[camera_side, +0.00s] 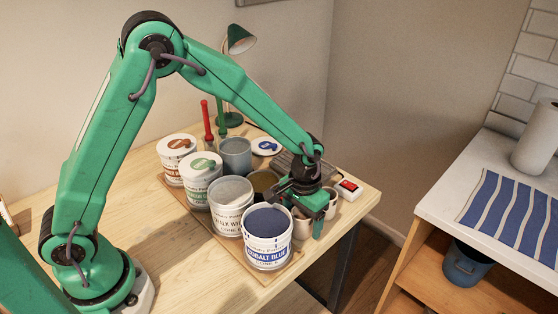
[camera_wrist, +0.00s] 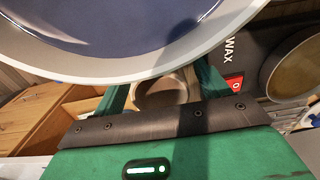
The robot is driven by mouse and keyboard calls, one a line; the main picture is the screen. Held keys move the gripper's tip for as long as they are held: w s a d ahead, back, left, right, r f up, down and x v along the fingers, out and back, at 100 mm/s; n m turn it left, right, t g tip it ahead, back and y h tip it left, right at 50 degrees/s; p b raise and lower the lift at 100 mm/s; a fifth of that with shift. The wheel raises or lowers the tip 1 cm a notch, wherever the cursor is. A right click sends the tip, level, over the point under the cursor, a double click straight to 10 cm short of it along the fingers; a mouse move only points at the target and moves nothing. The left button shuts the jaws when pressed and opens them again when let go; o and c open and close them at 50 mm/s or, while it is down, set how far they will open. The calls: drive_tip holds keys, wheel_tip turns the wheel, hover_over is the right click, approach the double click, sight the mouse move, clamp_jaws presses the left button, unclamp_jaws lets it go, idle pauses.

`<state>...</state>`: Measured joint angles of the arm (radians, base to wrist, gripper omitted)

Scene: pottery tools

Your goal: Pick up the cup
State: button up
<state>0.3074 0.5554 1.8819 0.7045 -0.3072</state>
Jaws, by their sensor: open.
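My gripper (camera_side: 302,210) is open and reaches down at the right end of the board, just behind the cobalt blue tub (camera_side: 267,236). A small pale cup (camera_side: 299,226) stands at the gripper, partly hidden by the tub and a green finger. In the wrist view, the round rim of the cup (camera_wrist: 162,96) shows between the two green fingers of my gripper (camera_wrist: 160,90). The near side of the cup is hidden by the dark gripper plate. I cannot tell whether either finger touches it. Another pale cup shape (camera_side: 331,205) shows right of the gripper.
The large tub fills the top of the wrist view, close to the fingers. Several glaze tubs (camera_side: 201,180) crowd the board on the left. A red and white box (camera_side: 347,189) stands near the table's right edge. Bare wood (camera_side: 175,250) lies in front.

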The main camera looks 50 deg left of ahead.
idle(0.5)
drive_tip(key=c, duration=1.2)
drive_tip(key=shift+o, duration=0.2)
wheel_tip(320, 180, up, 10)
idle(0.3)
drive_tip(key=s+a+r, duration=0.7)
drive_tip(key=s+a, duration=0.3)
drive_tip(key=a, duration=0.3)
drive_tip(key=shift+s+r, duration=0.15)
drive_tip(key=shift+s, duration=0.15)
